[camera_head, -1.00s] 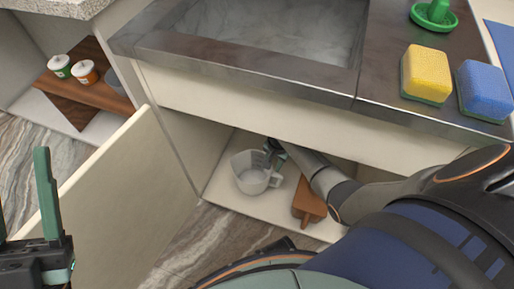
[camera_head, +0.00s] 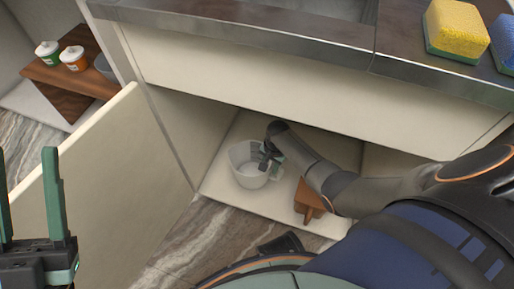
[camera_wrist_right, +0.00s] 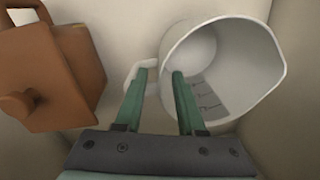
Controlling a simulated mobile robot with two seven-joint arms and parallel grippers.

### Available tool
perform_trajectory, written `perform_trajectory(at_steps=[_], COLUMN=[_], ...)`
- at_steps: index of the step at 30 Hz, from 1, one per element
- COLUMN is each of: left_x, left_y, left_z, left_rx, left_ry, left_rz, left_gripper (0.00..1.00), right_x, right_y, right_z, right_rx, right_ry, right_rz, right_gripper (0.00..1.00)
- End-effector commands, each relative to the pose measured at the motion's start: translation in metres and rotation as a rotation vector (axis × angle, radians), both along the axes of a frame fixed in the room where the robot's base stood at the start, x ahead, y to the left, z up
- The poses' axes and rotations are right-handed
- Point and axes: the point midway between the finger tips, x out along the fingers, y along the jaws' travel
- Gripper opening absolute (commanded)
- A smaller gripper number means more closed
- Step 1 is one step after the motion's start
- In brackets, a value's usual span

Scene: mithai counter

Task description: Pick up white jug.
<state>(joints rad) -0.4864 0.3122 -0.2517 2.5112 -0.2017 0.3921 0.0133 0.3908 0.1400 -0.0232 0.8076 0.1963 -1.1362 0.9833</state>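The white jug (camera_head: 246,166) stands on the floor of the open cabinet under the counter. In the right wrist view the jug (camera_wrist_right: 262,62) fills the upper right, its open mouth towards the camera and its handle (camera_wrist_right: 147,80) on the left. My right gripper (camera_head: 266,160) reaches into the cabinet at the jug's handle side. In the right wrist view its two green fingers (camera_wrist_right: 160,76) are apart, one on each side of the gap between handle and jug wall; contact is hard to tell. My left gripper (camera_head: 28,158) is at the left edge, fingers apart and empty.
A brown wooden object (camera_head: 308,198) stands beside the jug; it also shows in the right wrist view (camera_wrist_right: 75,75). A cabinet door (camera_head: 100,190) stands open on the left. A wooden shelf (camera_head: 75,80) holds small lidded jars. A yellow sponge (camera_head: 456,28) lies on the counter.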

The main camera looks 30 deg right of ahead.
Motion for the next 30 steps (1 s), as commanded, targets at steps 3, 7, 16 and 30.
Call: perform_trajectory(at_steps=[3, 7, 16, 30], left_x=[0.001, 0.002, 0.002, 0.002], left_y=[-0.003, -0.005, -0.005, -0.004], left_z=[-0.024, -0.034, -0.031, -0.031], left_rx=[0.017, 0.027, 0.019, 0.019], left_ry=[0.005, 0.015, 0.016, 0.015], left_rz=[0.006, 0.008, 0.011, 0.013], left_gripper=[0.5, 0.5, 0.5, 0.5], right_x=[0.002, 0.003, 0.003, 0.003], right_y=[0.001, 0.001, 0.001, 0.001], right_z=[-0.023, -0.031, -0.03, -0.03], right_rx=[0.0, 0.0, -0.001, -0.001], right_ry=[0.0, -0.001, 0.0, 0.0], right_rz=[-0.001, -0.001, -0.001, -0.001], right_gripper=[0.39, 0.39, 0.33, 0.0])
